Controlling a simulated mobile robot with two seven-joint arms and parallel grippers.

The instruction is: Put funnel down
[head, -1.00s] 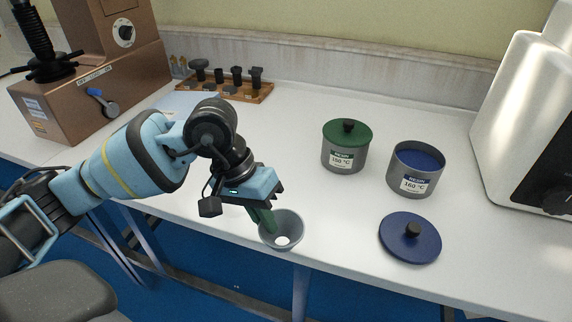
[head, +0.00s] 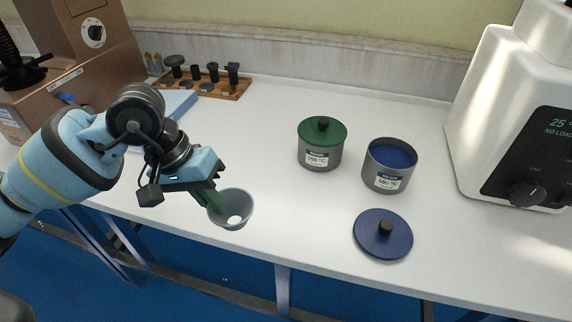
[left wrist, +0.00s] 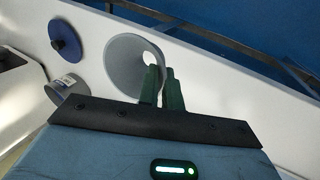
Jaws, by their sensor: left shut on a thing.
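The grey funnel (head: 241,202) is near the front edge of the white bench in the head view, with its wide mouth and a pale hole showing. My left gripper (head: 213,201) is shut on the left side of its rim with its green fingers. In the left wrist view the funnel (left wrist: 122,62) shows wide mouth toward the camera, beside the green fingers (left wrist: 163,88). It looks tilted. I cannot tell whether it touches the bench. My right gripper is not in view.
A green-lidded resin pot (head: 321,150), an open blue resin pot (head: 384,170) and a blue lid (head: 383,236) stand to the right. A wooden rack (head: 205,84) is at the back, a white machine (head: 490,110) at far right. Bench between funnel and rack is mostly clear.

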